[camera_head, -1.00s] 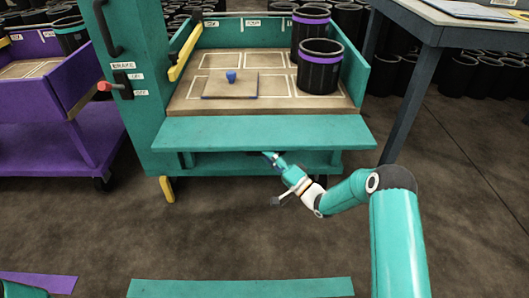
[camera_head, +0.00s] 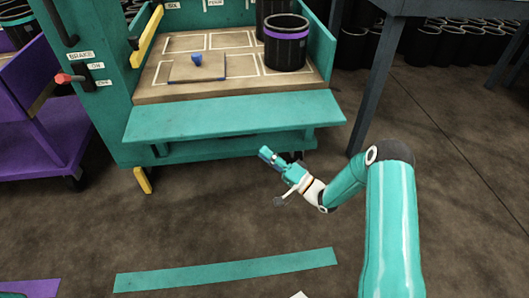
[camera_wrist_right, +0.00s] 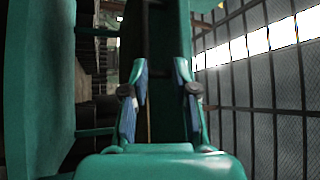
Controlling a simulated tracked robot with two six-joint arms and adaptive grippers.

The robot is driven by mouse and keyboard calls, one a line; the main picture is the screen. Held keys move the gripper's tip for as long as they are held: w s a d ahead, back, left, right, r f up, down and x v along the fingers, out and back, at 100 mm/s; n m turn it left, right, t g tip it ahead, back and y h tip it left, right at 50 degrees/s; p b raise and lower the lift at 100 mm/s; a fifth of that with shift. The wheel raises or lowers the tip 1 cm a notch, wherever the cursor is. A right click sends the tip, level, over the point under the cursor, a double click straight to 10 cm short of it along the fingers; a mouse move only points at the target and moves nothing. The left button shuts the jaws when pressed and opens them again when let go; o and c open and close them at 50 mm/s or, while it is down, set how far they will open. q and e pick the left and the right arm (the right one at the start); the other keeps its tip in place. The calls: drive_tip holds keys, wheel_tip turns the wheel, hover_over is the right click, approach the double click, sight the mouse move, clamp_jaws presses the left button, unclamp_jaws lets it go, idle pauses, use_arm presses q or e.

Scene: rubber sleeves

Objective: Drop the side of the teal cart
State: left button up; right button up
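The teal cart (camera_head: 105,130) stands at centre left in the head view. Its front side panel (camera_head: 225,120) hangs outward as a sloping flap below the front edge of the wooden deck, leaving the deck open at the front. A yellow bar (camera_head: 146,32) slants along the cart's left post. My right gripper (camera_head: 265,155) is in front of and below the panel's right part, apart from it in the head view. In the right wrist view, its two fingers (camera_wrist_right: 161,85) are apart with nothing clear between them. My left gripper is not in view.
A black bin with a purple band (camera_head: 286,45) and a flat board with a blue knob (camera_head: 197,66) sit on the deck. A purple cart (camera_head: 45,125) stands left, a grey table (camera_head: 375,85) right. Teal tape (camera_head: 228,270) marks the clear floor in front.

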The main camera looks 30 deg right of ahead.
drive_tip(key=shift+m, duration=0.3)
drive_tip(key=shift+c, duration=1.3)
drive_tip(key=shift+w+d+f+m+h, duration=0.1)
drive_tip(key=shift+d+m+h, duration=0.1)
drive_tip(key=shift+m, duration=0.25)
drive_tip(key=shift+w+d+m+h, duration=0.1)
drive_tip(key=shift+m+h, duration=0.1)
drive_tip(key=shift+m, duration=0.25)
clamp_jaws()
drive_tip(key=s+d+f+m+g+h, duration=0.1)
drive_tip(key=d+f+m+h, duration=0.15)
drive_tip(key=m+h, duration=0.7)
drive_tip(key=d+f+m+g+h, duration=0.2)
drive_tip(key=d+m+h, duration=0.2)
drive_tip(key=m, duration=1)
drive_tip(key=s+a+r+m+g+p, duration=0.3)
drive_tip(key=s+a+r+m, duration=0.2)
drive_tip(key=a+r, duration=0.5)
drive_tip(key=a+f+b+x, duration=0.2)
drive_tip(key=b+x, duration=0.1)
drive_tip(key=x, duration=0.7)
drive_tip(key=shift+h, duration=0.35)
drive_tip(key=shift+s+d+r, duration=0.1)
drive_tip(key=shift+d+r, duration=0.05)
drive_tip(key=shift+r, duration=2.05)
